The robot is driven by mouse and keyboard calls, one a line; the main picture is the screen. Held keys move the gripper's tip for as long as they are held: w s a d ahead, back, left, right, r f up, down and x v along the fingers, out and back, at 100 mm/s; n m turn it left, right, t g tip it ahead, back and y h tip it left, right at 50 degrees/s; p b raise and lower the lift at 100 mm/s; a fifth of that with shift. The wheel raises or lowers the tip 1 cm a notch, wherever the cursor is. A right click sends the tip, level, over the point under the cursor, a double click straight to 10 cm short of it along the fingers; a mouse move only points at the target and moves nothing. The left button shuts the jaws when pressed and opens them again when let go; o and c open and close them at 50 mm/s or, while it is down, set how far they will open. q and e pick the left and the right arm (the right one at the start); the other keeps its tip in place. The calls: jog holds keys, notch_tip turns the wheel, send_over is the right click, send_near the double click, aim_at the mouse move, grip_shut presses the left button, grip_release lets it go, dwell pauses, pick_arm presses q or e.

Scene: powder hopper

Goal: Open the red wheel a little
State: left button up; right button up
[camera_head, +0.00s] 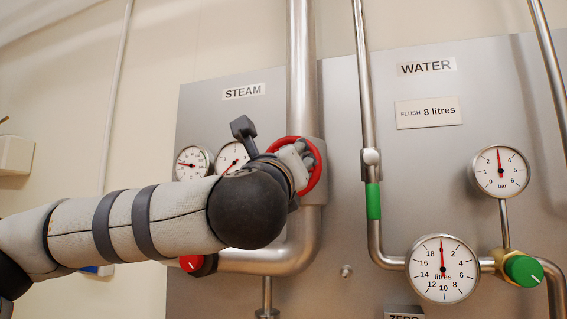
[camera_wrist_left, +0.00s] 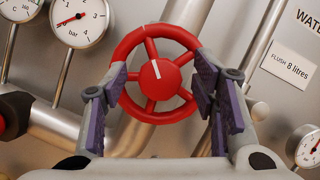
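The red wheel (camera_head: 314,182) is on the steam pipe under the STEAM label (camera_head: 244,91). My left arm and gripper hide part of it in the head view. In the left wrist view the wheel (camera_wrist_left: 157,112) faces the camera, with several spokes and a white line on its hub pointing nearly straight up. My left gripper (camera_wrist_left: 160,85) is open, its purple-padded fingers apart on either side of the wheel and overlapping its left and right rim. I cannot tell whether the pads touch the rim. The gripper also shows in the head view (camera_head: 302,160). My right gripper is out of view.
Two steam gauges (camera_head: 193,163) (camera_head: 232,157) are left of the wheel; the bar gauge (camera_wrist_left: 82,18) needle points near 0. A red-ended fitting (camera_head: 191,263) is below my arm. Right are the water pipe (camera_head: 366,95), litres gauge (camera_head: 442,268) and green knob (camera_head: 523,270).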

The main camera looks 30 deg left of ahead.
pick_arm(q)
jog(key=v, duration=1.2)
